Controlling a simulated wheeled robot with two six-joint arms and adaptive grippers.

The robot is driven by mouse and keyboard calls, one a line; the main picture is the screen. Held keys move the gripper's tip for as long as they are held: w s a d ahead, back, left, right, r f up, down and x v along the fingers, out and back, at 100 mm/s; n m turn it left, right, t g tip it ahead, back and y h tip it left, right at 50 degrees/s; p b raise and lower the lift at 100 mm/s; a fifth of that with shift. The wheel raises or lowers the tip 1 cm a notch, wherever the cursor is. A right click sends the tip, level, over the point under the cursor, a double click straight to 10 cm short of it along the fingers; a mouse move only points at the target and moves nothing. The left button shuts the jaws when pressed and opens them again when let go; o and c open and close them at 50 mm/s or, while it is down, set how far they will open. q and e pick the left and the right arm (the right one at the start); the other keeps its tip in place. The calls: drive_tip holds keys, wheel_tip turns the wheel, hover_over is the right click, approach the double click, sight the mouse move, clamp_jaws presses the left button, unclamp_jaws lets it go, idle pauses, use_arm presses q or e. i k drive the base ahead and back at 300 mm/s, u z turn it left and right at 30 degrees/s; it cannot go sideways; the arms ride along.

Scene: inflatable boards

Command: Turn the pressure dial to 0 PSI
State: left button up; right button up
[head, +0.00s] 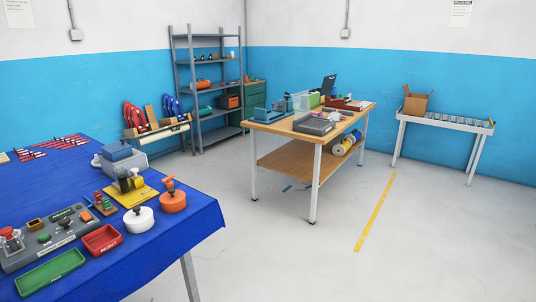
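A grey control panel (75,232) lies on the blue-covered table (160,262) at the lower left. It carries a red mushroom-shaped knob (11,236), a green button (44,238) and other small controls and labels. I cannot tell which part, if any, is the pressure dial; the markings are too small to read. A blue-grey box on a pale base (122,152) stands farther back on the same table. Neither of my grippers is in view.
A red tray (103,240), a green tray (50,274), a white round item (138,219) and an orange one (173,201) sit near the panel. A wooden workbench (262,127) stands beyond open floor. Grey shelves (186,90) and a roller conveyor (450,122) stand by the walls.

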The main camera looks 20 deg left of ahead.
sight(65, 221)
drive_tip(key=u, duration=1)
drive_tip(key=i, duration=0.95)
drive_tip(key=u, duration=1.05)
drive_tip(key=i, duration=0.2)
drive_tip(key=u, duration=0.05)
